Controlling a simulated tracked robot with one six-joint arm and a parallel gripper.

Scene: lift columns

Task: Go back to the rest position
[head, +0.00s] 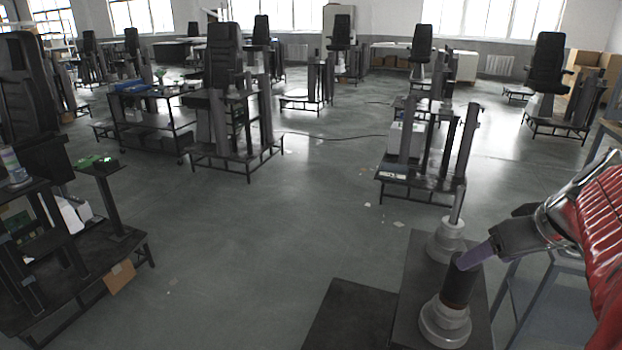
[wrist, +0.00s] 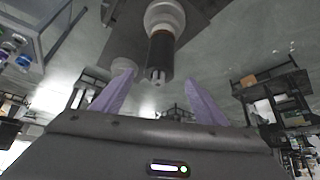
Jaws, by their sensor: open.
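My gripper (head: 476,257) is at the lower right in the head view, on the end of my red-sleeved arm. Its purple fingers point left and down, beside the top of a dark lift column (head: 459,286) on a pale round base. In the wrist view the two purple fingers of my gripper (wrist: 158,95) stand wide apart with nothing held. The dark column (wrist: 161,52) with a pale collar shows ahead, between and beyond the fingers. Whether a finger touches the column cannot be told.
A second, slimmer column (head: 457,205) on a pale base stands behind on the same dark platform (head: 408,290). Grey metal frames stand under my arm at right. A dark bench (head: 60,280) stands at left. Open grey floor (head: 250,240) lies in the middle.

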